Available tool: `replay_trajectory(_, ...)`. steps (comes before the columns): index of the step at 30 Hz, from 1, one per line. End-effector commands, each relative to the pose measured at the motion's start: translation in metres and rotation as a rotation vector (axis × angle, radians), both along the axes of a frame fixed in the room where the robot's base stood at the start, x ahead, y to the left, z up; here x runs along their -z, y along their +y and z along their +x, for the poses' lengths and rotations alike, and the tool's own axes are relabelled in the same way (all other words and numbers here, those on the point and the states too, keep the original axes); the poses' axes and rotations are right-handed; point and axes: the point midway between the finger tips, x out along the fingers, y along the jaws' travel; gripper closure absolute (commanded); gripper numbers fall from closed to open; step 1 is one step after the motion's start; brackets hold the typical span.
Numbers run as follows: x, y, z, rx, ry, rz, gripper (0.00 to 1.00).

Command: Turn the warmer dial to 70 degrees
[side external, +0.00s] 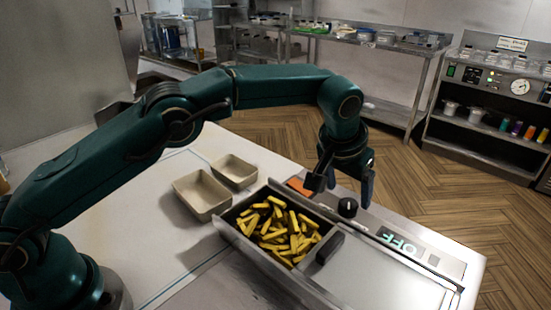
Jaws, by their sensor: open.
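The warmer (395,280) is a steel unit at the lower right, with a tray of yellow fries (275,232) at its left. Its dial (348,207) is a round black knob on the control strip along the far edge. A display (400,243) on the same strip shows OFF in pale green letters, turned relative to this view. My gripper (343,191) points down just above and behind the dial, fingers apart, with nothing seen between them. I cannot tell whether a finger touches the dial.
An orange-red piece (300,186) lies on the strip left of the dial. A black handle (323,247) stands beside the fries. Two empty beige containers (203,203) (234,171) sit on the white counter (150,240). Shelves (490,125) with jars stand across the wooden floor.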

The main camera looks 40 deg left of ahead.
Motion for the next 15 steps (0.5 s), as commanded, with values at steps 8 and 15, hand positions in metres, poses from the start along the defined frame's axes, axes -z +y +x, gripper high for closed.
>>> replay_trajectory(8,-0.0055,0.0001,-0.0027,0.0,0.001,0.001,0.2)
replay_trajectory(15,-0.006,0.0037,-0.002,0.038,0.006,-0.015,0.2)
